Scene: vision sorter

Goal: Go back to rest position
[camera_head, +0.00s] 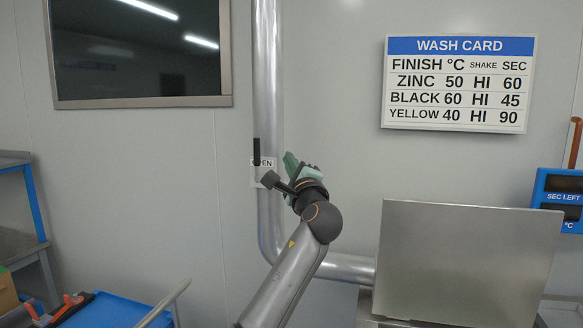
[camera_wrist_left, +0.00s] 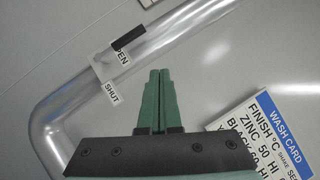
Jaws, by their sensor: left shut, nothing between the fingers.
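My left gripper (camera_head: 291,161) is raised in front of the wall, near the vertical metal pipe. In the left wrist view its green fingers (camera_wrist_left: 159,86) are together with nothing between them. A black valve handle (camera_head: 256,151) on the pipe points up beside the OPEN label (camera_head: 263,162), just left of the gripper. In the left wrist view the black handle (camera_wrist_left: 127,38) lies by the OPEN mark, and the SHUT mark (camera_wrist_left: 112,92) shows apart from it. The gripper appears apart from the handle. My right gripper is in neither view.
A wash card (camera_head: 459,84) hangs on the wall at upper right. A metal box or lid (camera_head: 468,265) stands at lower right, with a blue display panel (camera_head: 562,200) beyond it. A blue cart (camera_head: 107,312) and a blue-framed shelf (camera_head: 33,200) are at left. A dark window (camera_head: 140,50) is above.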

